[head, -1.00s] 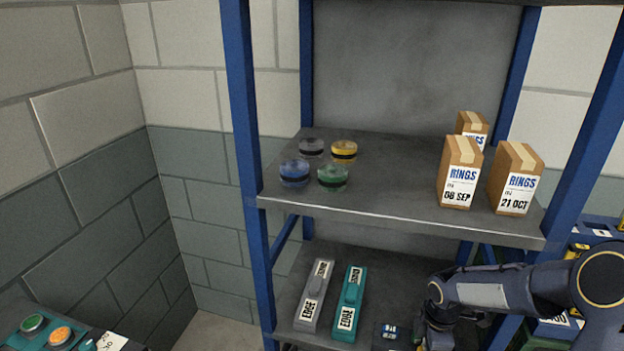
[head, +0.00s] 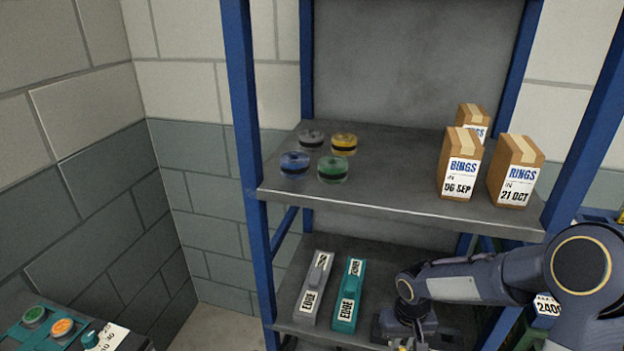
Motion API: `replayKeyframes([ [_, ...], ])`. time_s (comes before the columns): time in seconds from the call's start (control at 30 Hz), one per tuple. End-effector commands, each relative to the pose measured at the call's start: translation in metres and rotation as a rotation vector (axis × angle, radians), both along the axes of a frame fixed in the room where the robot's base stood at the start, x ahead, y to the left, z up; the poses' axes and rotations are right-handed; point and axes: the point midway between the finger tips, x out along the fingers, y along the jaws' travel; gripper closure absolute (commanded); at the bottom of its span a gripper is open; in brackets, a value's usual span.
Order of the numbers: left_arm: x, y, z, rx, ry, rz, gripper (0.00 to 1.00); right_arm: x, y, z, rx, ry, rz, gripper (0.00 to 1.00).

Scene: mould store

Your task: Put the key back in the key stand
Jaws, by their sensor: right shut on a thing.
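My right gripper (head: 410,343) points down at the right end of the lower shelf, at the bottom edge of the head view. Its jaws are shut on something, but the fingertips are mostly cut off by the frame. A small yellow bit (head: 404,347) shows at the jaws; I cannot tell if it is the key. A dark low block (head: 378,329) shows beside and behind the gripper on the shelf; it may be the key stand, but most of it is hidden. My left gripper is not in view.
The upper shelf above holds several round tubs (head: 333,169) and RINGS boxes (head: 515,172). A blue upright (head: 248,150) stands left. A control panel (head: 62,327) sits bottom left.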

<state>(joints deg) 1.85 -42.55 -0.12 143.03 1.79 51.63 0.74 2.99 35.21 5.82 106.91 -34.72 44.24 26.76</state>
Motion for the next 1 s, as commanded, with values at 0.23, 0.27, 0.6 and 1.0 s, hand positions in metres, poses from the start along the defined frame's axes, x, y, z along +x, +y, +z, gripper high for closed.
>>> replayKeyframes([
  [0.23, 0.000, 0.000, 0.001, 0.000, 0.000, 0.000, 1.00, 0.001, -0.003, 0.000, 0.000, 0.000, -0.031, 1.00],
  [0.27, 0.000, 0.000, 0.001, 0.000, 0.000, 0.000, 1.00, 0.001, -0.004, 0.000, 0.000, 0.000, -0.031, 1.00],
  [0.6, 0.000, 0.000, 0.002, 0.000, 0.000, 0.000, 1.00, 0.003, -0.010, 0.001, 0.000, 0.000, -0.029, 1.00],
  [1.0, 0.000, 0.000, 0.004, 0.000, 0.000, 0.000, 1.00, 0.005, -0.018, 0.001, 0.000, 0.000, -0.028, 1.00],
])
